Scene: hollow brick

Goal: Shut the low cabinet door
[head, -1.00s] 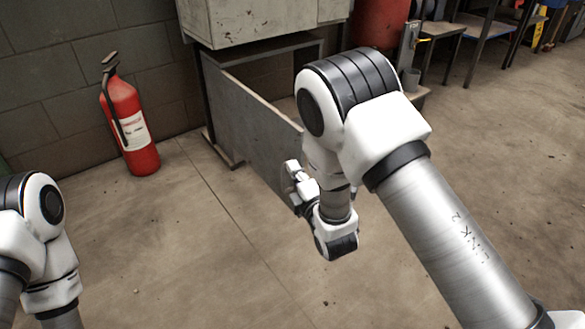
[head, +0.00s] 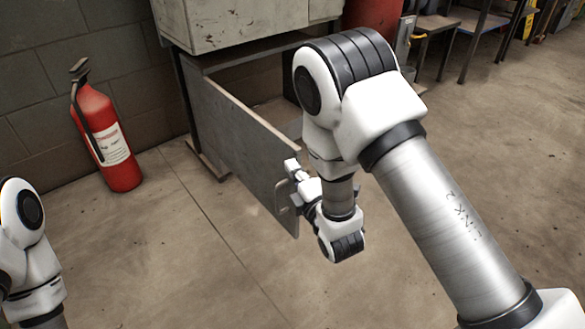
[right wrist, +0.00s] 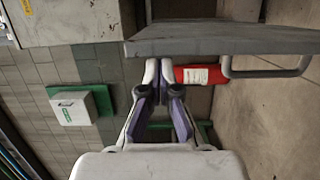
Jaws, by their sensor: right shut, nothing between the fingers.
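The low cabinet door (head: 225,130) is a grey panel standing open in the head view. It swings out from under the pale cabinet toward me, with its free edge near my right gripper. A bar handle (head: 281,197) sits near that edge, partly hidden; it also shows in the right wrist view (right wrist: 265,73), below the door seen nearly edge-on (right wrist: 225,40). My right gripper (head: 291,166) is shut and empty at the door's free end. Its fingertips in the wrist view (right wrist: 158,72) are just under the door panel, left of the handle; contact cannot be told. My left gripper is out of view.
A red fire extinguisher (head: 107,140) stands by the wall, left of the cabinet (head: 235,22). A red drum (head: 372,14) and metal tables (head: 440,22) stand at the back right. The floor in front of the door is clear.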

